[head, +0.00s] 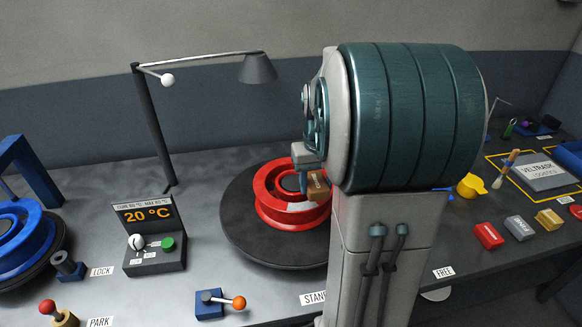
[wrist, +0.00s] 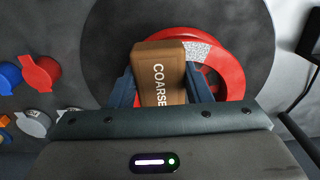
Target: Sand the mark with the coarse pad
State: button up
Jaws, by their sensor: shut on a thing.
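My gripper (wrist: 160,88) is shut on the brown coarse pad (wrist: 160,75), which has "COARSE" written on it. In the head view the pad (head: 317,186) is held over the right part of the red wheel (head: 265,218), partly behind my arm. The red wheel lies flat on a dark round turntable (head: 265,250). In the wrist view a grey speckled patch (wrist: 200,50) shows on the red rim (wrist: 232,62), just right of the pad; it may be the mark. Whether the pad touches the rim I cannot tell.
A lamp (head: 257,68) stands behind the turntable. A control box reading 20 °C (head: 148,216) and an orange-knobbed lever (head: 238,302) stand to the left. A blue wheel (head: 25,240) is at far left.

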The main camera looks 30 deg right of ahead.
jog(key=shift+r+p, duration=1.1)
jog(key=shift+r, duration=0.65)
jog(key=shift+f, duration=0.15)
